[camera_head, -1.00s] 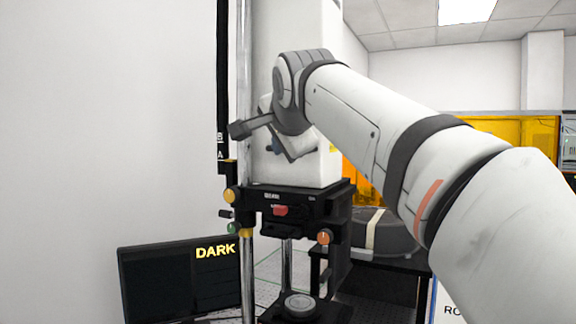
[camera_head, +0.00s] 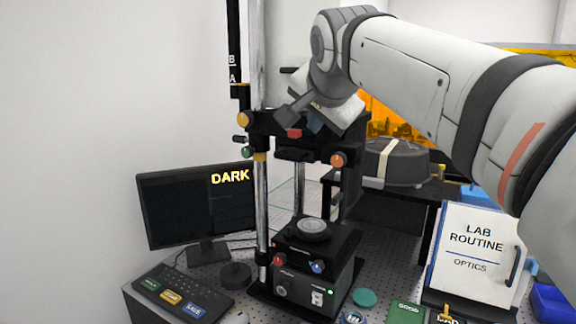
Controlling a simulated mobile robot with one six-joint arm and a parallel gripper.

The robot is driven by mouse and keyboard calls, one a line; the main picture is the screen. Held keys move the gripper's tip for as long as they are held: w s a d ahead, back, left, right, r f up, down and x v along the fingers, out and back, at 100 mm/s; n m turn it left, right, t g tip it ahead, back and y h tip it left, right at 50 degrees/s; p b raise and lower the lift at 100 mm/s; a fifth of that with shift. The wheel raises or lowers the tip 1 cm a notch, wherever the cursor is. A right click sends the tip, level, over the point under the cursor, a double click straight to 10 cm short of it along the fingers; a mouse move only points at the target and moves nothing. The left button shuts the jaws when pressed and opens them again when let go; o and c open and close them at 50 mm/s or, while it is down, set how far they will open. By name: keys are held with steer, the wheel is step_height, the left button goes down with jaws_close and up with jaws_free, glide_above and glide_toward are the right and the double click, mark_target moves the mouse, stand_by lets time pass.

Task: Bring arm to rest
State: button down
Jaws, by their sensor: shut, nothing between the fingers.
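My arm comes in from the right edge of the camera_head view and bends down at its wrist in front of the interferometer. My gripper (camera_head: 287,117) shows as a dark grey tip pointing down and left, shut and empty. It appears just in front of the black head of the interferometer (camera_head: 262,123); whether they touch I cannot tell. My wrist hides part of the instrument's upper body. A round grey disc (camera_head: 312,227) lies on the black stage of the instrument, well below my gripper.
A monitor (camera_head: 190,215) reading DARK and a keyboard (camera_head: 176,292) stand at left. A white LAB ROUTINE sign (camera_head: 474,252) stands at right, with a green book (camera_head: 406,312) near it. A dark round case (camera_head: 396,163) sits behind on a black stand.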

steer(key=s+d+f+n+g, duration=0.2)
steer(key=s+f, duration=0.5)
steer(key=f, duration=0.5)
steer(key=s+d+f+n+g, duration=0.3)
steer(key=s+f, duration=0.5)
steer(key=f, duration=0.4)
steer(key=s+d+f+n+g+h+b, duration=0.1)
steer(key=s+d+f, duration=0.4)
steer(key=f, duration=0.7)
steer(key=shift+s+f+n+g, duration=0.2)
steer(key=shift+s+n+g, duration=0.5)
steer(key=shift+s+n, duration=0.45)
steer(key=c, duration=2.1)
jaws_free()
steer(key=shift+a+m, duration=0.1)
steer(key=shift+m, duration=0.15)
